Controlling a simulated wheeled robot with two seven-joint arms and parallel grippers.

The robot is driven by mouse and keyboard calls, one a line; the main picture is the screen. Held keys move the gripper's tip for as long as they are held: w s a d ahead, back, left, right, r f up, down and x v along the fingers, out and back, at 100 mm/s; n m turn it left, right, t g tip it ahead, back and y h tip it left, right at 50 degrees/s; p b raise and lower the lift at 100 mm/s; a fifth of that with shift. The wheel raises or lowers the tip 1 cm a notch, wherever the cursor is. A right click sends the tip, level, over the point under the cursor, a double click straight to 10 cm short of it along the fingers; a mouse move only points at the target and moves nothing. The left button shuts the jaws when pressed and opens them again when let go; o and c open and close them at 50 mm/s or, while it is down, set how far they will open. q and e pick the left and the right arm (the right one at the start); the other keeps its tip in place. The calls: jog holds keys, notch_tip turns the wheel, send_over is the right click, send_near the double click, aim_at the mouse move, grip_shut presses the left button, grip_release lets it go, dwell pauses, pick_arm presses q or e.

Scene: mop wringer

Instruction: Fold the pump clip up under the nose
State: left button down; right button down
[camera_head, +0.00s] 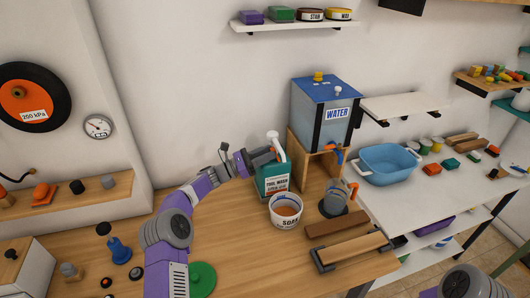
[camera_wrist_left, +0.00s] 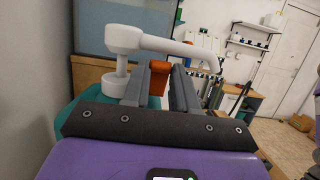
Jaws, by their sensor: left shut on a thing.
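The green bottle (camera_head: 273,180), labelled tool wash, stands on the wooden bench with a white pump head (camera_head: 276,146). In the left wrist view the white pump nose (camera_wrist_left: 170,45) reaches right, above my fingers. My left gripper (camera_head: 264,155) is at the bottle's top, just under the nose. It is shut on a small orange piece (camera_wrist_left: 157,82), which looks like the pump clip. The clip is mostly hidden between the dark fingers, so its fold angle cannot be told. My right gripper is out of view; only part of that arm shows at the lower right.
A white tub (camera_head: 286,211) stands in front of the bottle, with a grey jug (camera_head: 335,199) to its right. The blue water tank (camera_head: 323,113) stands behind on a wooden stand. Brushes or blocks (camera_head: 352,248) lie at front right. The bench's front middle is clear.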

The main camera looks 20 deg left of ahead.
pick_arm(q)
jog(key=c, duration=1.2)
grip_release()
jog(key=shift+o, duration=0.2)
jog(key=v, duration=0.7)
jog(key=shift+s+a, duration=0.2)
jog(key=shift+a, duration=0.05)
jog(key=shift+r, duration=0.1)
